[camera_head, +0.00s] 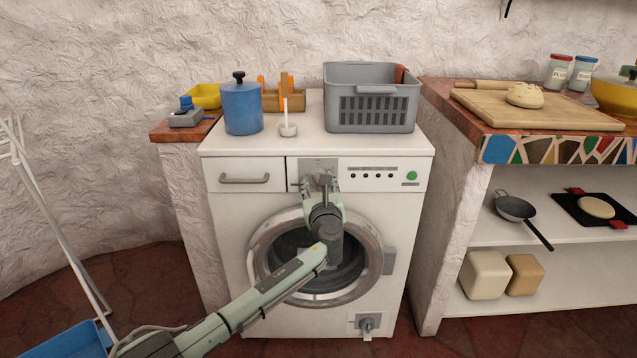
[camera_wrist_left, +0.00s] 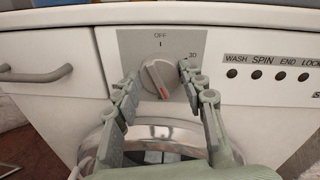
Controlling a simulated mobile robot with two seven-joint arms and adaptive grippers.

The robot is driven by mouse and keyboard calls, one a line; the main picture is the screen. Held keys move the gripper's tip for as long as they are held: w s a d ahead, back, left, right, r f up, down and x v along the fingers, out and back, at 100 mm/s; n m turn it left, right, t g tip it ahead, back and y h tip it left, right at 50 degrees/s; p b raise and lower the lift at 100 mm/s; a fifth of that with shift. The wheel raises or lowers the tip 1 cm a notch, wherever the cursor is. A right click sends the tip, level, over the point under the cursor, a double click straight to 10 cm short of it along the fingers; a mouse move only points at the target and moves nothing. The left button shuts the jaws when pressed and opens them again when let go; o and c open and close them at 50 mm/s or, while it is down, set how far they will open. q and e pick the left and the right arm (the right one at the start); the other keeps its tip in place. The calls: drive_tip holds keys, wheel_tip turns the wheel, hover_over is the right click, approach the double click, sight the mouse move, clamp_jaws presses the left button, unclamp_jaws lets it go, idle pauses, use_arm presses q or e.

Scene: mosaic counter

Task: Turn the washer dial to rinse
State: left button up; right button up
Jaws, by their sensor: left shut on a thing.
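The washer (camera_head: 390,215) is white, with a round glass door and a control panel along its upper front. Its dial (camera_wrist_left: 158,78) is a grey knob on a light panel, marked OFF at the top and 30 at upper right. A red mark on the knob points down and slightly right. My left gripper (camera_wrist_left: 157,78) is at the dial, one finger on each side, shut on it. In the head view the left gripper (camera_head: 322,181) covers most of the dial. No rinse label is readable. My right gripper is not in view.
A grey basket (camera_head: 372,115), a blue canister (camera_head: 242,107) and a small white holder (camera_head: 288,130) stand on the washer top. A drawer handle (camera_head: 244,179) is left of the dial. A green button (camera_head: 412,175) is at the panel's right. A tiled counter (camera_head: 560,148) stands right.

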use_arm(q)
drive_tip(key=shift+f+m+t+h, duration=0.15)
drive_tip(key=shift+m+t, duration=0.2)
drive_tip(key=shift+m, duration=3.9)
drive_tip(key=shift+f+m+t+h, duration=0.15)
drive_tip(key=shift+m+t, duration=0.2)
drive_tip(key=shift+m, duration=3.9)
drive_tip(key=shift+r, duration=0.1)
drive_tip(key=o, duration=1.2)
drive_tip(key=shift+c, duration=0.2)
drive_tip(key=shift+s, duration=0.1)
drive_tip(key=s+f, duration=0.1)
drive_tip(key=s, duration=1)
drive_tip(key=shift+s+d, duration=0.25)
drive_tip(key=shift+s, duration=0.1)
